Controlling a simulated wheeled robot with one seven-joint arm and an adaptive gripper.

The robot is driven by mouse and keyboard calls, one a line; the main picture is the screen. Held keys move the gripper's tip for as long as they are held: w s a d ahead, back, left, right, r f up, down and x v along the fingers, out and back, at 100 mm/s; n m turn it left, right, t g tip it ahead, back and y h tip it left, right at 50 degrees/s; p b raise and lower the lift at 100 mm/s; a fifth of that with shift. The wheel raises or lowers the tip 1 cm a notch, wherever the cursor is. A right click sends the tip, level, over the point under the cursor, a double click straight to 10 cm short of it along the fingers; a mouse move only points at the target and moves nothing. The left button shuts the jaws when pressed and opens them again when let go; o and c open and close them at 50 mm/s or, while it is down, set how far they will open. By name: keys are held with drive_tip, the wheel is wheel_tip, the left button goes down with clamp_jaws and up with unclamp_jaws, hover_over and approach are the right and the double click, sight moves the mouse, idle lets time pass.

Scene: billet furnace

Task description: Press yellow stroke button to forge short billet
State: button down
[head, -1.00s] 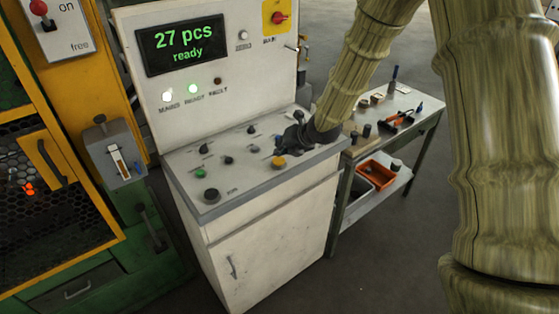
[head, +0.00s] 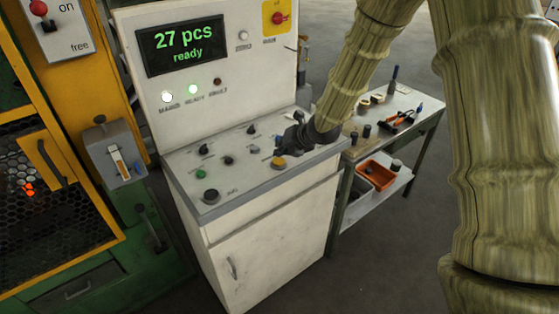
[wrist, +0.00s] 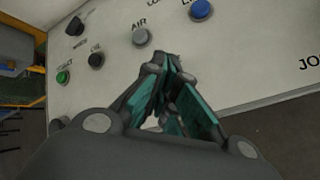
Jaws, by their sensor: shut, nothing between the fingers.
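The yellow button (head: 279,162) sits on the sloped top of the white control console (head: 255,215), near its front right part. My gripper (head: 288,142) is low over the console top, right beside the yellow button in the head view; I cannot tell whether they touch. In the wrist view my gripper (wrist: 172,72) is shut, with its teal-lined fingers together and nothing between them. The yellow button does not show in the wrist view. The console display (head: 181,45) reads "27 pcs ready".
A blue button (wrist: 201,9), a grey AIR button (wrist: 142,37), a black button (wrist: 96,59) and a green button (wrist: 64,76) lie around my fingers. A large black button (head: 211,196) is at the console's front left. A tool table (head: 425,108) stands right; the caged furnace machine (head: 60,180) stands left.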

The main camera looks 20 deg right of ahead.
sight(281, 159)
drive_tip(key=shift+f, duration=0.15)
drive_tip(key=shift+f+b, duration=0.25)
drive_tip(key=shift+b, duration=0.15)
drive_tip(key=shift+f+b, duration=0.35)
drive_tip(key=shift+f, duration=0.05)
idle(0.7)
idle(0.4)
drive_tip(key=shift+r+p, duration=0.5)
drive_tip(key=shift+r, duration=0.35)
drive_tip(key=shift+s+r+p, duration=0.1)
drive_tip(key=shift+r+p, duration=1.55)
drive_tip(key=shift+r, duration=0.85)
